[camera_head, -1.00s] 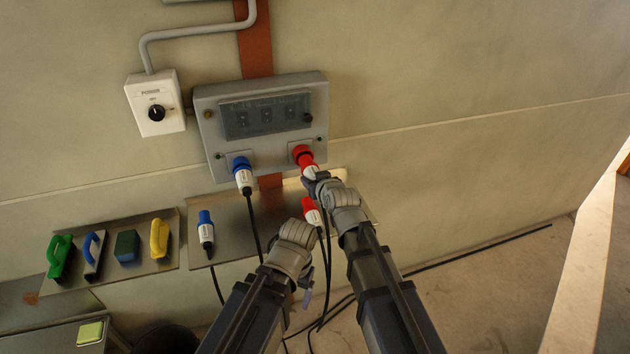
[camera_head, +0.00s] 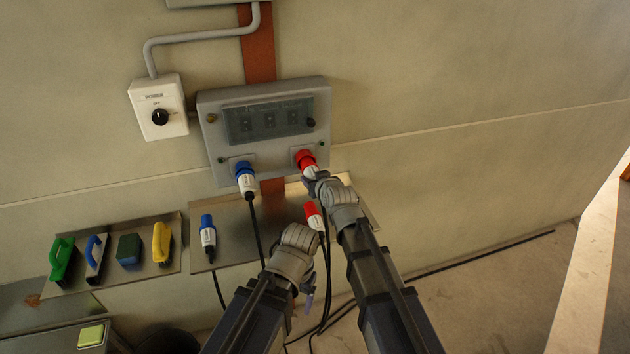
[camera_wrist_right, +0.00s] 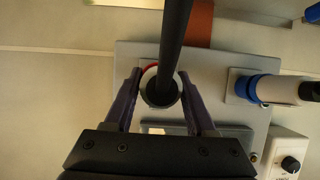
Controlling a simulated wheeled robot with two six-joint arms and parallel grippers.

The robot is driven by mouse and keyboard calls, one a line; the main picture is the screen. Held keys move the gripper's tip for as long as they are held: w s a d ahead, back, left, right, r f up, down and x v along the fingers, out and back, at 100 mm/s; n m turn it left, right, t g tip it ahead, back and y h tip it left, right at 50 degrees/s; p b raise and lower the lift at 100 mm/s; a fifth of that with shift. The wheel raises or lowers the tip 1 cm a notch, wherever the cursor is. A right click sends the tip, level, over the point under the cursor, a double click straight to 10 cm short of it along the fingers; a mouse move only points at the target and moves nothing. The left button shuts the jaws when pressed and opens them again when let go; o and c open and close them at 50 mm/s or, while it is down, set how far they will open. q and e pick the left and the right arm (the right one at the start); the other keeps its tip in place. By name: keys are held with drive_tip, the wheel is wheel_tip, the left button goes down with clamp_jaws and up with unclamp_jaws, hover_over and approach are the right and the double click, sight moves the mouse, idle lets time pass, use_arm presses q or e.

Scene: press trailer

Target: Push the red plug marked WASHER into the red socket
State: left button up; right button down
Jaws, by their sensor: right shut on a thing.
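The red socket (camera_head: 302,153) is at the lower right of the grey panel box. A red-and-white plug (camera_head: 311,171) lines up with it, its red front at the socket mouth; how deep it sits cannot be told. Its marking is not readable. My right gripper (camera_head: 314,179) is shut on this plug. The right wrist view shows the plug's rear end (camera_wrist_right: 160,90) between both fingers, with its black cable running up the picture. My left gripper (camera_head: 307,301) hangs low, left of the right arm; its fingers are mostly hidden.
A second red-and-white plug (camera_head: 313,216) is below, between the arms. A blue plug (camera_head: 245,179) sits at the blue socket; another blue plug (camera_head: 207,233) rests on the metal shelf (camera_head: 232,216). A power switch (camera_head: 159,109) and several hand tools are at left. Cables hang below.

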drive_tip(key=shift+w+a, duration=0.2)
drive_tip(key=shift+w, duration=0.4)
drive_tip(key=shift+w+a, duration=0.2)
drive_tip(key=shift+w, duration=0.4)
drive_tip(key=shift+c, duration=0.7)
unclamp_jaws()
drive_tip(key=shift+s, duration=0.1)
drive_tip(key=p+v, duration=0.3)
drive_tip(key=v, duration=0.4)
drive_tip(key=shift+s+r, duration=0.2)
drive_tip(key=shift+s, duration=0.1)
drive_tip(key=shift+d, duration=0.15)
